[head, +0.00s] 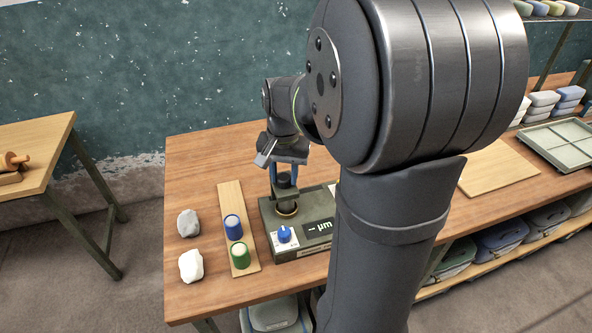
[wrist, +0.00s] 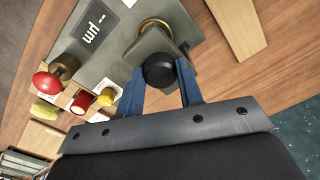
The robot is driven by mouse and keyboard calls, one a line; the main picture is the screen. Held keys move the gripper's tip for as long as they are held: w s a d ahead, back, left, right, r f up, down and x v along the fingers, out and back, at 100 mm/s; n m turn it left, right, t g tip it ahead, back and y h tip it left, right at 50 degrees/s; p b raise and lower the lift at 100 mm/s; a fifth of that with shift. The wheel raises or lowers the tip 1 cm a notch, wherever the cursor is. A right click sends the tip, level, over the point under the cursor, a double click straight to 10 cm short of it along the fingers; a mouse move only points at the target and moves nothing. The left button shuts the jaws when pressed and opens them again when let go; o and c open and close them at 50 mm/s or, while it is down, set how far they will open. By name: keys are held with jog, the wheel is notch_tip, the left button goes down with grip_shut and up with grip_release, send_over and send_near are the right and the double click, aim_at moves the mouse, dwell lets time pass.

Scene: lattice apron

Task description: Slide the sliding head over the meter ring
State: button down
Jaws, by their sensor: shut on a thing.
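The meter (head: 268,226) is a grey-green box on the bench, with a display reading "-- µm" and a blue dial. The brass meter ring (head: 287,209) is on its top; part of the ring also shows in the wrist view (wrist: 154,23). The dark sliding head (head: 285,188) stands at the ring, its lower part just above or over it; I cannot tell if they touch. My gripper (head: 282,176) is shut on the sliding head's round black knob (wrist: 159,70), one blue finger on each side.
Left of the meter, a wooden strip (head: 238,198) holds a blue cup (head: 233,227) and a green cup (head: 240,256). Two pale stones (head: 189,223) lie further left. A red knob (wrist: 47,86) shows in the wrist view. My arm hides the meter's right side.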

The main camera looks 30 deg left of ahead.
jog(key=shift+s+a, duration=0.15)
jog(key=shift+a, duration=0.05)
jog(key=c, duration=1)
grip_release()
jog(key=shift+o, duration=0.2)
notch_tip(320, 180, up, 18)
jog(key=shift+d+f, duration=0.2)
jog(key=shift+f, duration=0.05)
notch_tip(320, 180, down, 18)
jog(key=shift+a+r, duration=0.1)
jog(key=shift+r, duration=0.15)
